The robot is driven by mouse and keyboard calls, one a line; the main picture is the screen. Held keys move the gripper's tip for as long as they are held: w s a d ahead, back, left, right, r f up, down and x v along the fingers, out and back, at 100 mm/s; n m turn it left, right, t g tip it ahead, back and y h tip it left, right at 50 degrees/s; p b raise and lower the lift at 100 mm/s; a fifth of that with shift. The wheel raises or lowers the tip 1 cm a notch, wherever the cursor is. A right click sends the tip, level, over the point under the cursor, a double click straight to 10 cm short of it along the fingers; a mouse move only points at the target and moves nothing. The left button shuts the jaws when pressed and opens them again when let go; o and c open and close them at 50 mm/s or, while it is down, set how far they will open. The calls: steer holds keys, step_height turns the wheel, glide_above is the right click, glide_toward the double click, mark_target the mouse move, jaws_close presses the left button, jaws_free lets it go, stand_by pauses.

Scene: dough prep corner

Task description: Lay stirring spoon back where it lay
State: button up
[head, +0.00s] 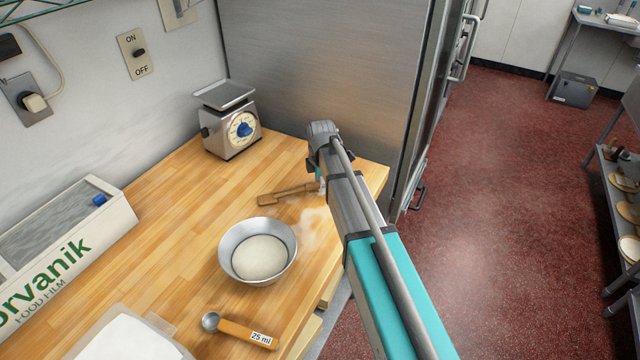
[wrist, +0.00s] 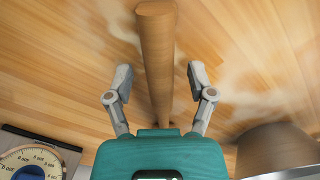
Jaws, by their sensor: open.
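The wooden stirring spoon (head: 284,195) appears to lie on the wooden worktop, between the scale and the metal bowl, with its right end hidden near my gripper. In the wrist view, a length of its brown wood (wrist: 155,60) runs from the top edge down between my fingers. My gripper (wrist: 159,76) is open, one finger on each side of the wood, with a visible gap on both sides. In the head view my gripper (head: 319,181) is mostly hidden behind my wrist, at the worktop's right part.
A bowl of dough (head: 229,266) stands in front of the spoon, with flour (head: 316,228) strewn beside it. A scale (head: 232,138) stands behind. A 25 ml measuring spoon (head: 240,331), film box (head: 118,222) and white-filled container (head: 128,338) lie nearer. A steel cabinet (head: 320,70) borders the worktop.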

step_height(320, 180, up, 8)
steer(key=p, duration=0.8)
stand_by(0.3)
stand_by(0.6)
steer(key=s+d+m, duration=0.7)
steer(key=s+m, duration=0.3)
steer(key=s, duration=0.1)
steer(key=s+d+m, duration=0.6)
steer(key=s+m, duration=0.4)
steer(key=shift+s+d+m, duration=0.3)
steer(key=shift+s+d, duration=0.05)
step_height(320, 180, up, 7)
steer(key=p, duration=0.7)
